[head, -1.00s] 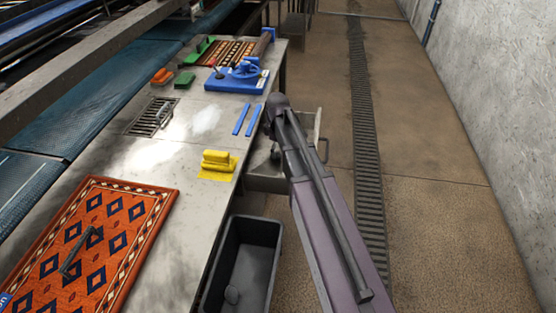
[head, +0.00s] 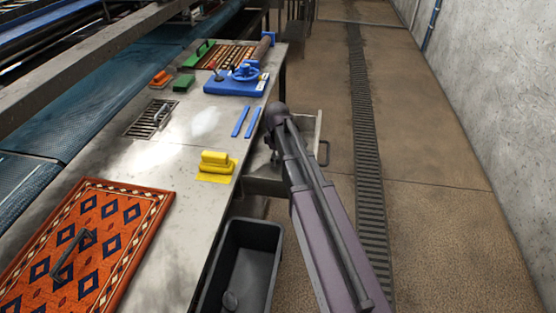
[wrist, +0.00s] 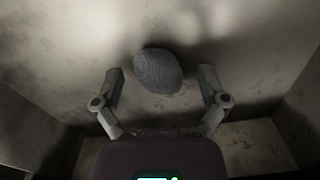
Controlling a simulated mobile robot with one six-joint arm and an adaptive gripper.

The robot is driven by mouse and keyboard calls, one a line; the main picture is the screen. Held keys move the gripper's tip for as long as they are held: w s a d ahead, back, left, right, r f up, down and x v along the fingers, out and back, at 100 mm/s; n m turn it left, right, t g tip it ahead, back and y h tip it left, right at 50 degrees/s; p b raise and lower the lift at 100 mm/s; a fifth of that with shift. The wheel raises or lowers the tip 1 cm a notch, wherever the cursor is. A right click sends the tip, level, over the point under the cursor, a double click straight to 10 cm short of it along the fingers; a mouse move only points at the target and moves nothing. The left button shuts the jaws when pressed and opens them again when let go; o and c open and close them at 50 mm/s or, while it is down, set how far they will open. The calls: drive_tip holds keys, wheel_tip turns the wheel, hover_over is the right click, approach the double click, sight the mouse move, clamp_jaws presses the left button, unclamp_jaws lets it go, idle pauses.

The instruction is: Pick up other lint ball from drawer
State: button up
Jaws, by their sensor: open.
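The lint ball (wrist: 158,71) is a grey, textured oval lump on the floor of the drawer in the wrist view. My gripper (wrist: 160,82) is open above it, with one finger on each side of the lump and gaps between. In the head view, the open metal drawer (head: 318,140) juts from the bench's right side. My arm reaches into it and hides most of its inside. Another grey lump (head: 230,300) lies in the black bin below.
The black bin (head: 262,235) stands on the floor beside the bench (head: 165,215). The floor at right is clear.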

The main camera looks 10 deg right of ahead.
drive_tip(key=shift+c, duration=0.2)
drive_tip(key=c, duration=0.8)
drive_tip(key=shift+c, duration=0.2)
drive_tip(key=shift+r, duration=0.2)
wheel_tip(320, 180, up, 10)
drive_tip(key=p, duration=1)
drive_tip(key=shift+f, duration=0.2)
